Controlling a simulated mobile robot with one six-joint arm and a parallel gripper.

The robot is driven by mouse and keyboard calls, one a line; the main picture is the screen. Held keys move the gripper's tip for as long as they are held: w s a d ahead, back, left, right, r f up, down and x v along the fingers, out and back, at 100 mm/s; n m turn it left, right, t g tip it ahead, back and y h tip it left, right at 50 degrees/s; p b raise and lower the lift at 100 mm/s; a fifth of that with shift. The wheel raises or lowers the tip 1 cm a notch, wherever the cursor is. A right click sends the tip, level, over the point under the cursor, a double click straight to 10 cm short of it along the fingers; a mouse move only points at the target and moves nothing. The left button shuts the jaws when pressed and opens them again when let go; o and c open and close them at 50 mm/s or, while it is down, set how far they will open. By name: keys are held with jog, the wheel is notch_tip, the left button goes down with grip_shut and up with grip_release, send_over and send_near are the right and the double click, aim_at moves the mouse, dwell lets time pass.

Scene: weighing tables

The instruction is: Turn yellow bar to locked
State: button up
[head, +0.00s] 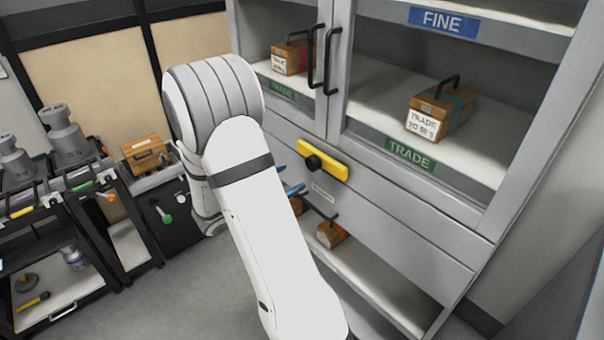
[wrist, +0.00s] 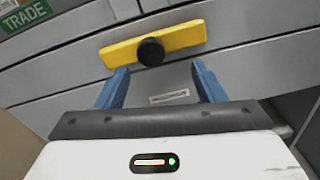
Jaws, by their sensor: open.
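The yellow bar (head: 322,160) with a black round knob (head: 313,162) is mounted on the grey cabinet front, below the glass doors. In the head view it slopes down to the right, roughly along the drawer edges. In the wrist view the yellow bar (wrist: 180,39) lies nearly level across the top, with its knob (wrist: 151,52) near its middle. My gripper (wrist: 159,78) is open, its two blue fingers apart just below the bar, one either side of the knob's line. No contact shows. In the head view my arm hides most of the gripper; blue finger parts (head: 294,190) show.
The grey cabinet (head: 400,205) holds wooden boxes on its shelves, including one marked TRADE (head: 440,112). A small label (wrist: 169,97) sits below the bar. Door handles (head: 326,65) stick out above it. Black carts (head: 60,215) with weights stand at left. Floor is clear between.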

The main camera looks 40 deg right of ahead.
aim_at(309, 164)
jog(key=shift+n+t, duration=0.4)
jog(key=shift+n, duration=0.1)
jog(key=d, duration=0.2)
jog(key=w+d, duration=0.1)
jog(key=d, duration=0.2)
jog(key=w+d+f+p, duration=0.1)
jog(key=d, duration=0.1)
jog(key=shift+d, duration=0.4)
jog(key=c, duration=1.3)
jog(key=shift+d, duration=0.1)
grip_shut()
jog(key=shift+w+a, duration=0.15)
jog(key=shift+a, duration=0.05)
